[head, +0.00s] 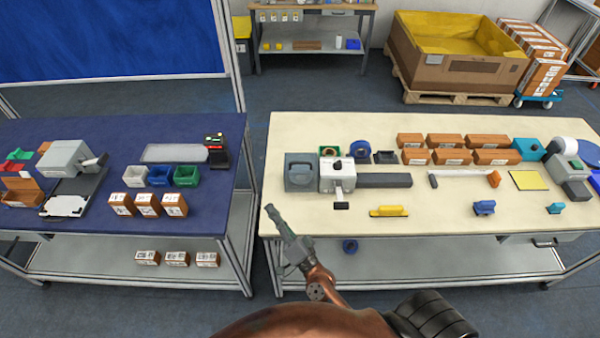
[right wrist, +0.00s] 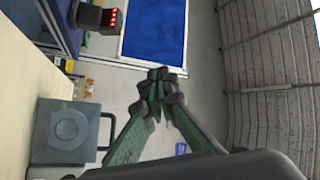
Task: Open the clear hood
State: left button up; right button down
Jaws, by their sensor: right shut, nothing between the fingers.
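A squat grey-blue box (head: 300,173) stands at the left end of the cream table. In the right wrist view this box (right wrist: 50,132) shows a round disc in its middle and a bar handle on its right side. It looks like the hooded unit, and its cover appears closed; I cannot tell how clear the cover is. My right gripper (head: 271,209) is shut and empty, in front of and left of the box, near the table's left front corner. Its green fingers (right wrist: 158,88) meet at the tips, apart from the handle. My left gripper is not in view.
A white and grey machine (head: 337,174) stands right of the box, with a dark conveyor (head: 384,180) beside it. A yellow tool (head: 389,211) lies near the front edge. A gap separates the cream table from the blue table (head: 75,132). The table's front left corner is clear.

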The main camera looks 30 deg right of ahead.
jog(key=d+m+h, duration=0.6)
jog(key=m+h, duration=0.2)
jog(key=m+g+h+p, duration=0.2)
jog(key=m+g+h, duration=0.2)
jog(key=m+h, duration=0.15)
send_near(301, 169)
jog(key=w+d+r, duration=0.3)
jog(key=w+r, duration=0.1)
jog(key=w, duration=0.1)
jog(key=shift+w+d+r+m, duration=0.15)
jog(key=shift+d+r+m, duration=0.1)
jog(key=shift+r+m, duration=0.1)
jog(key=shift+y, duration=0.25)
